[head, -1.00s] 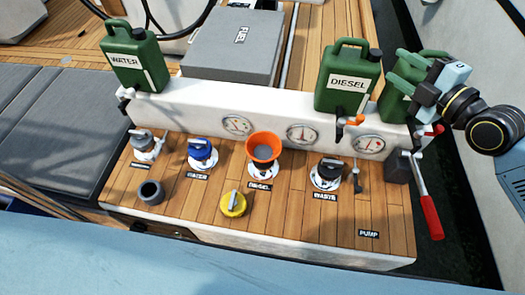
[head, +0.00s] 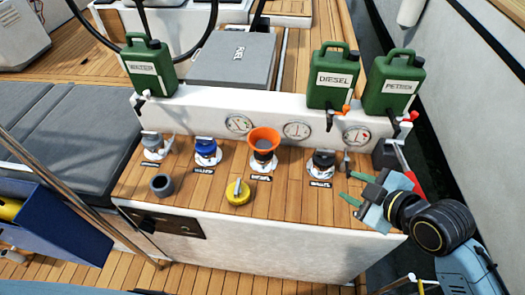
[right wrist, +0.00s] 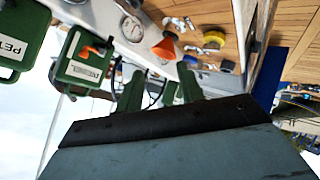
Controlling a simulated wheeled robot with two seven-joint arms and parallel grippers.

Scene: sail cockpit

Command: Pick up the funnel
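The orange funnel (head: 264,139) stands upright in the diesel filler fitting, in the middle of the wooden cockpit ledge. It also shows in the right wrist view (right wrist: 165,46), beyond my fingers. My right gripper (head: 353,188) is at the right front edge of the ledge, well to the right of the funnel and apart from it. Its green fingers are spread with nothing between them; they also show in the right wrist view (right wrist: 158,92). My left gripper is not in view.
The water jug (head: 149,68), diesel jug (head: 331,80) and petrol jug (head: 390,88) stand on the white raised back. Along the ledge are a blue cap (head: 205,149), black waste cap (head: 323,161), yellow cap (head: 238,192), grey cup (head: 162,185) and red-handled lever (head: 411,180).

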